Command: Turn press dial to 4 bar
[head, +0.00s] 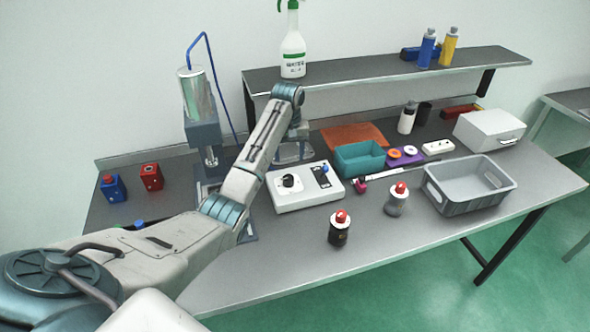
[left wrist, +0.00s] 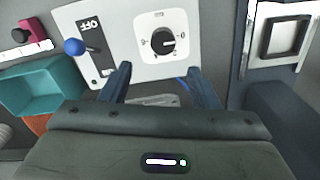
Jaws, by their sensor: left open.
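The press dial (head: 290,182) is a round black knob on a white plate on the white control box (head: 312,198). In the left wrist view the dial (left wrist: 163,42) shows a light pointer mark toward the right; the scale marks are too small to read. My left gripper (left wrist: 159,68) is open and empty, its two dark fingers apart, with the dial beyond the fingertips and not between them. In the head view the left gripper (head: 293,152) is behind the box, partly hidden by my arm. My right gripper is out of view.
A blue-knobbed lever (head: 324,169) is on the same box, right of the dial. The press (head: 200,125) stands left, partly behind my arm. A teal bin (head: 360,158), two red-capped bottles (head: 339,232) and a grey crate (head: 468,190) are to the right.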

